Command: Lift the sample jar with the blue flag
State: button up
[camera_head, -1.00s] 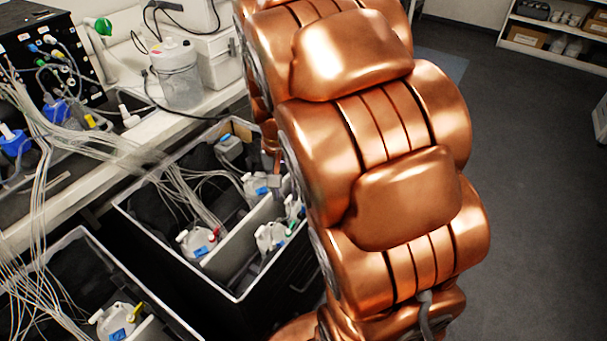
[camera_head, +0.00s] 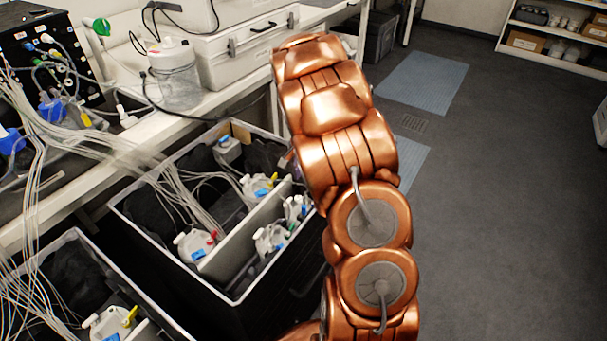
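Several white sample jars stand in an open dark crate (camera_head: 236,301) with a light rim and a pale divider (camera_head: 243,230). Blue tabs show on more than one jar. The left jar (camera_head: 190,241) carries red and blue, and the upper jar (camera_head: 250,187) yellow and blue. Two jars, the lower one (camera_head: 268,238) and the one beside it (camera_head: 293,208), are right of the divider and show blue. A further jar (camera_head: 228,150) sits at the crate's far end. I cannot tell which jar is the one with the blue flag. My copper arm rises right of the crate; my gripper is not visible.
Thin clear tubes run from the bench (camera_head: 60,205) into the crate. A second crate (camera_head: 75,232) at lower left holds another jar (camera_head: 108,322). A clear bottle (camera_head: 174,75) and white case (camera_head: 250,50) stand on the bench. The floor (camera_head: 500,220) at right is open.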

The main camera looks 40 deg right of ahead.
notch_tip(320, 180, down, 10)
jog(key=shift+b, duration=1.15)
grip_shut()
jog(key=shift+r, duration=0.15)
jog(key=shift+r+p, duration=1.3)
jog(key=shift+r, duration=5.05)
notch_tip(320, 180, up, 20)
jog(key=p, duration=0.6)
send_over(304, 198)
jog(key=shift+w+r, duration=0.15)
